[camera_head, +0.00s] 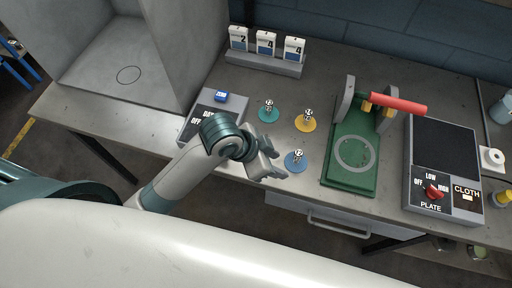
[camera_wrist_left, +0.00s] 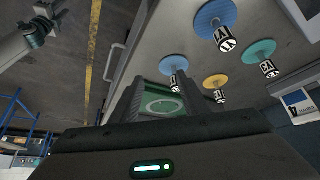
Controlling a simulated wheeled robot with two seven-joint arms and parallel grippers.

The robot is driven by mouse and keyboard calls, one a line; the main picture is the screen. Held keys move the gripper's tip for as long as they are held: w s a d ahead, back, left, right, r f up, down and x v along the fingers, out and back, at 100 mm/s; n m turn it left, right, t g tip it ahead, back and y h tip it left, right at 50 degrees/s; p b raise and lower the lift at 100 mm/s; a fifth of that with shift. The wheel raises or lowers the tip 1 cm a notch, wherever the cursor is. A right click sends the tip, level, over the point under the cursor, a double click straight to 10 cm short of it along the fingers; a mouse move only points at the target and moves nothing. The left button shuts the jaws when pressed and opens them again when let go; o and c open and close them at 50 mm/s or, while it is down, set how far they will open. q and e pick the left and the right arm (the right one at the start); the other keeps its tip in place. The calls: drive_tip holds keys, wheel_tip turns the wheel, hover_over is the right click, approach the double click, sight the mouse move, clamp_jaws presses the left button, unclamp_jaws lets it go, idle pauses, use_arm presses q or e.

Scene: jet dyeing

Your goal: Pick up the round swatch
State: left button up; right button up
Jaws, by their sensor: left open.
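Small round discs with upright black-and-white numbered knobs stand on the bench: teal (camera_head: 269,114), yellow (camera_head: 306,123) and blue (camera_head: 296,161). I cannot tell which thing is the round swatch. A green press (camera_head: 348,180) with a red handle (camera_head: 398,103) has a pale ring (camera_head: 355,153) on its base. My left gripper (camera_head: 279,165) is open and empty, just left of the blue disc. The left wrist view shows its fingers (camera_wrist_left: 160,92) with the press beyond, and two blue discs (camera_wrist_left: 173,64) (camera_wrist_left: 208,14). An arm end, apparently my right gripper (camera_wrist_left: 42,24), shows there, unclear.
A scale (camera_head: 205,115) with a blue item (camera_head: 221,97) lies behind my left arm. A rack (camera_head: 263,63) with numbered cards stands at the back. A hot plate unit (camera_head: 442,150) is right of the press. A grey open box (camera_head: 150,60) stands at left.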

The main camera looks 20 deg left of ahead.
use_arm(q)
wheel_tip(320, 180, up, 5)
drive_tip(key=w+d+m+g, duration=0.2)
drive_tip(key=w+m, duration=0.1)
drive_tip(key=m, duration=0.3)
drive_tip(key=w+a+r+m+y, duration=0.1)
drive_tip(key=a+r+m+y, duration=0.1)
drive_tip(key=a+r, duration=0.1)
drive_tip(key=w+a+r+m+g+y, duration=0.1)
drive_tip(key=w+a+r+m+y, duration=0.1)
drive_tip(key=a, duration=0.4)
drive_tip(key=shift+a+r+y, duration=0.2)
drive_tip(key=shift+r+y, duration=0.2)
drive_tip(key=shift+y, duration=0.2)
drive_tip(key=shift+w, duration=0.1)
